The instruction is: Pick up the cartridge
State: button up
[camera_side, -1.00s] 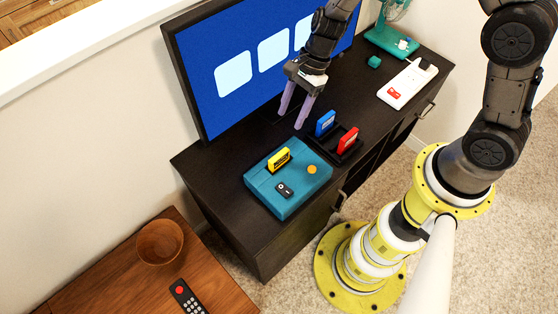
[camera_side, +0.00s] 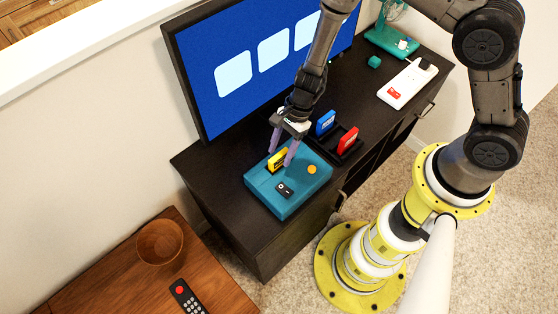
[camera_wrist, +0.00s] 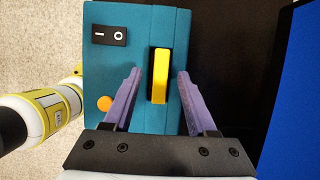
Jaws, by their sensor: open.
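A yellow cartridge (camera_side: 276,160) stands upright in the slot of a teal console (camera_side: 290,205). My gripper (camera_side: 281,156) is open above the console, its purple fingers pointing down around the cartridge, which they partly hide in the side view. In the wrist view, the yellow cartridge (camera_wrist: 159,75) lies between the two open fingers of my gripper (camera_wrist: 160,75), with a gap on each side. The teal console (camera_wrist: 125,55) fills the area below, with a black switch and an orange button.
A blue cartridge (camera_side: 325,122) and a red cartridge (camera_side: 348,140) stand in a black holder right of my gripper. A screen (camera_side: 235,110) rises behind. A white power strip (camera_side: 408,84), a teal cube (camera_side: 374,61) and a fan (camera_side: 392,40) are farther right on the cabinet.

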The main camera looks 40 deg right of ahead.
jog(key=shift+x, duration=0.95)
jog(key=shift+r, duration=0.1)
grip_shut()
